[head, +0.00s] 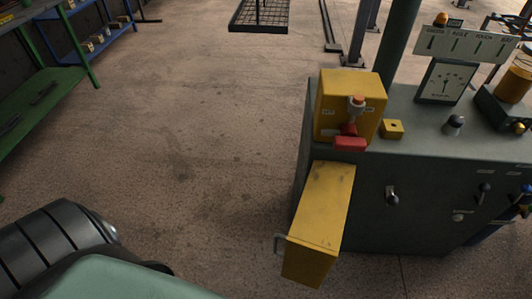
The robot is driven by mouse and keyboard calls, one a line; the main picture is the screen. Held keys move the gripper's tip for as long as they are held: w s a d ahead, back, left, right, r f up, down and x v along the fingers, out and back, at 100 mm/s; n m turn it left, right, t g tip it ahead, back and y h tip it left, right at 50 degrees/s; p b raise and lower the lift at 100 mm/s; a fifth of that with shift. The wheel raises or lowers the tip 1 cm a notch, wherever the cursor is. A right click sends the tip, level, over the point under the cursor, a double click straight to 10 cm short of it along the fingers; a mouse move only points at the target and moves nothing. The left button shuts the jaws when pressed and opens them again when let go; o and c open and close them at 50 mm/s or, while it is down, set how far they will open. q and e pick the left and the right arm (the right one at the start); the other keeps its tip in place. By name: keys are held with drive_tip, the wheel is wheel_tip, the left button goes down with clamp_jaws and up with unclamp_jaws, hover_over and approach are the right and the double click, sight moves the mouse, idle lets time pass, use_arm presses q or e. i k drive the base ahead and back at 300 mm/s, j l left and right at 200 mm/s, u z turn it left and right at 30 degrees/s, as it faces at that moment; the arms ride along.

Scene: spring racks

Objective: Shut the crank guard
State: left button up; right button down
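The crank guard (324,205) is a yellow box-shaped cover. It stands open, sticking out and down from the front left corner of a grey-green machine cabinet. A red grip (350,143) and a grey and orange fitting (357,103) show on the housing's front, uncovered. The hinge between guard and housing is not clear. Neither of my grippers is in view.
The cabinet (370,222) has knobs on its front. A gauge (446,82), a small yellow block (392,129) and a labelled sign (465,43) are on or above its top. A green post rises behind. Racks stand far left; open floor (190,130) lies between.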

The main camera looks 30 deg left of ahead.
sight(314, 241)
drive_tip(key=k+j, duration=0.1)
drive_tip(key=j, duration=0.25)
drive_tip(key=k+j+z, duration=0.1)
drive_tip(key=j, duration=0.25)
drive_tip(key=k+j, duration=0.1)
drive_tip(key=j, duration=0.25)
drive_tip(key=k+j+z, duration=0.2)
